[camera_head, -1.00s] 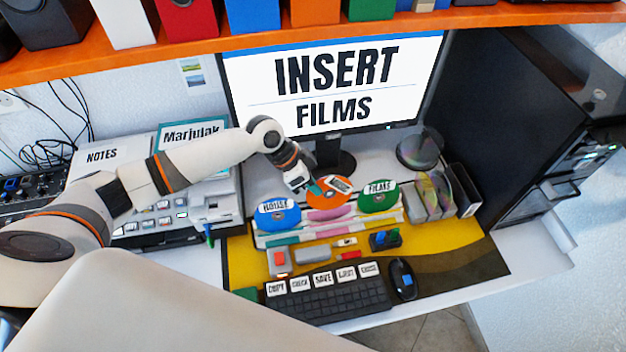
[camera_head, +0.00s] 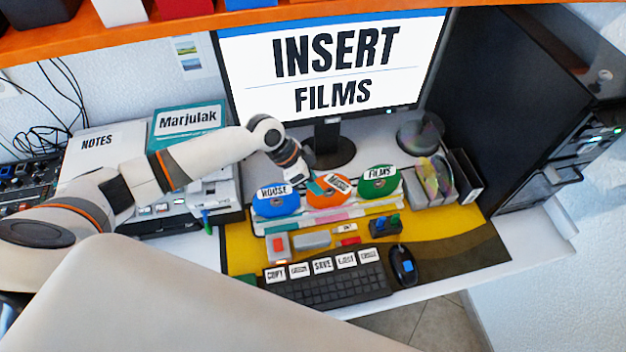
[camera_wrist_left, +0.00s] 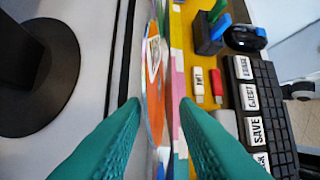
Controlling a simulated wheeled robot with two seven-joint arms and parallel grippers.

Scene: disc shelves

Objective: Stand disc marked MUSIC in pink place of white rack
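The orange disc marked MUSIC (camera_head: 328,190) stands in the middle of the white rack (camera_head: 260,224), between the blue HOUSE disc (camera_head: 275,202) and the green FILMS disc (camera_head: 380,182). Its tilted label faces the front. My right gripper is not in view.
The monitor (camera_head: 330,60) stands close behind the rack. The keyboard (camera_head: 325,284), mouse (camera_head: 403,265) and small drives lie in front. Other discs in a holder (camera_head: 432,180) stand at right. An orange shelf (camera_head: 120,38) hangs above.

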